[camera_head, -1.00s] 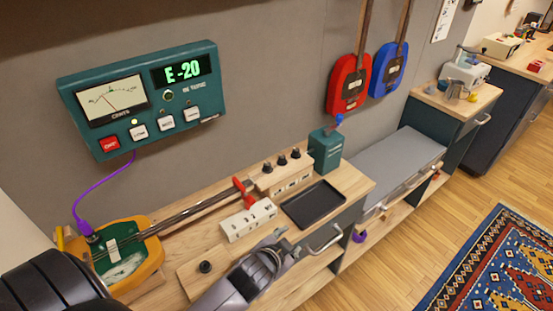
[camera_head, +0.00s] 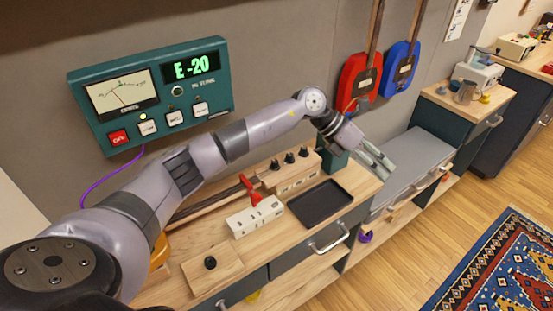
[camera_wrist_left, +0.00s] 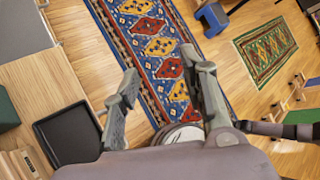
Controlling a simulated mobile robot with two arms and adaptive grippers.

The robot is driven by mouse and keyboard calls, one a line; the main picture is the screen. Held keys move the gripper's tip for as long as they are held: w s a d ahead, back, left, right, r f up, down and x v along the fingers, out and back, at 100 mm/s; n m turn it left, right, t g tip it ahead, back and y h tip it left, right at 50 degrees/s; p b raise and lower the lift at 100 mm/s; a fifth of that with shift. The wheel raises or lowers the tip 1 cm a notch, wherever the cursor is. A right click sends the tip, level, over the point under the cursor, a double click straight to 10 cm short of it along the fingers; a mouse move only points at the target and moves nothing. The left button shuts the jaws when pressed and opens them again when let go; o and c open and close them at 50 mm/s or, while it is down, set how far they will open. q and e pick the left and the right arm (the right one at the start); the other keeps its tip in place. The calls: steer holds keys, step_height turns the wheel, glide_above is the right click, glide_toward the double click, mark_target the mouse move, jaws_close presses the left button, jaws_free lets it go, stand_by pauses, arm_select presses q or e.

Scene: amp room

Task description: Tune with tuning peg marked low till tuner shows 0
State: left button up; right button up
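The teal tuner (camera_head: 150,92) hangs on the wall at the left, its green display reading E -20. A wooden head block (camera_head: 290,178) with three black tuning pegs (camera_head: 289,159) stands on the bench; their markings are too small to read. The instrument's neck (camera_head: 205,207) and its yellow body (camera_head: 159,252) are largely hidden behind my left arm. My left gripper (camera_head: 382,162) is to the right of the pegs, above the bench's right end and apart from them. In the left wrist view it (camera_wrist_left: 160,65) is open with nothing between its fingers. My right gripper is not identifiable.
A white block with holes (camera_head: 255,216) and a black tray (camera_head: 320,203) lie in front of the pegs. A teal box (camera_head: 334,161) stands right of them, partly behind my gripper. Red (camera_head: 353,81) and blue (camera_head: 398,69) instruments hang behind.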

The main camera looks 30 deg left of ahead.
arm_select(q)
steer(key=w+a+r+g+y, duration=0.15)
steer(key=a+y, duration=0.45)
steer(key=a, duration=0.9)
step_height(320, 180, up, 5)
steer(key=n+g+y, duration=0.2)
steer(key=y, duration=0.2)
glide_above(275, 161)
steer(key=shift+t, duration=0.25)
step_height(275, 161, down, 18)
steer(key=p, duration=0.4)
steer(key=shift+s+r, duration=0.1)
steer(key=shift+r, duration=0.15)
steer(key=shift+c, duration=0.5)
jaws_close()
